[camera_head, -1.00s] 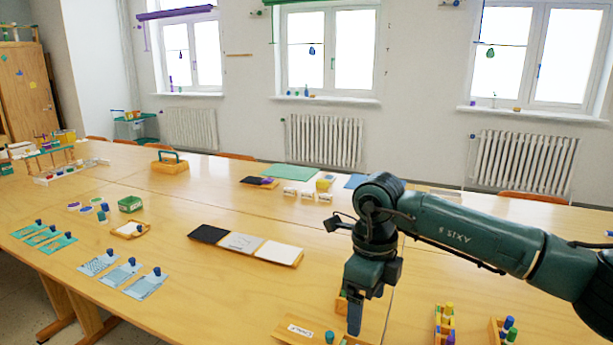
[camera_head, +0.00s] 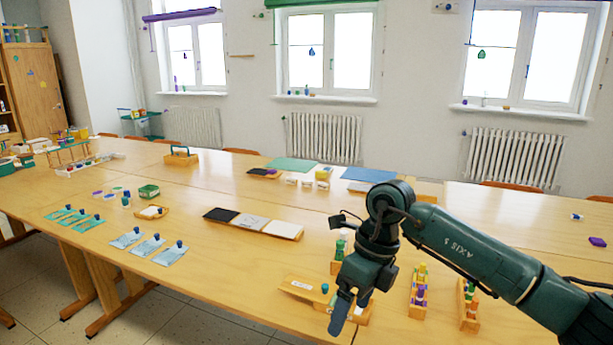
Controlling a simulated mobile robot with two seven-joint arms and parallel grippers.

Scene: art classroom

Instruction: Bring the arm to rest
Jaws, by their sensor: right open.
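My right arm (camera_head: 480,255) comes in from the right edge, dark green with "AXIS" lettering. My right gripper (camera_head: 341,315) points down over the near part of the wooden table (camera_head: 215,275). It is open, and I see nothing held in it. It hangs in front of a wooden block tray (camera_head: 301,289), which it partly hides; I cannot tell whether they touch. My left gripper is not in view.
Wooden racks with coloured pegs (camera_head: 419,290) and (camera_head: 467,305) stand right of the gripper, under the arm. A tray with black, grey and white panels (camera_head: 253,223) lies left of it. Blue cards (camera_head: 148,246) lie further left. The table's front middle is clear.

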